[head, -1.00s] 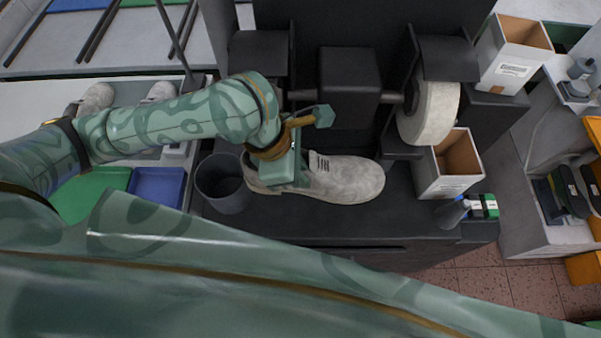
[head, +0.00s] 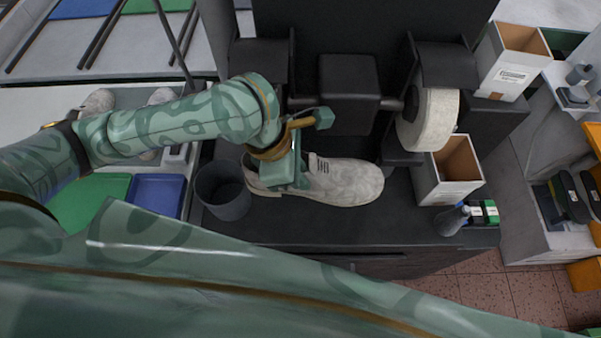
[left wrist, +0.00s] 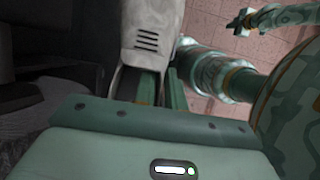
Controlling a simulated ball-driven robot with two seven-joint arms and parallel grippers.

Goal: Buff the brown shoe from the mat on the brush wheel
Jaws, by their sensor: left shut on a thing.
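A pale grey-beige laced shoe (head: 343,181) is over the dark bench top, toe to the right; I cannot tell if it touches the bench. My left gripper (head: 290,178) is shut on its heel end. The left wrist view shows the shoe (left wrist: 148,45) at the left fingers (left wrist: 163,92). A pale round wheel (head: 430,119) sits under a hood, right of the dark motor block (head: 348,91). Under the left hood (head: 260,62), my arm hides any other wheel. What looks like my right gripper (left wrist: 240,20) is small in the left wrist view; its jaws are unclear.
A grey bin (head: 223,190) stands left of the shoe. An open carton (head: 452,188) and a small dark bottle (head: 450,220) stand right. Green (head: 98,200) and blue (head: 157,194) mats lie left, with pale shoes (head: 97,103) behind. The bench front is clear.

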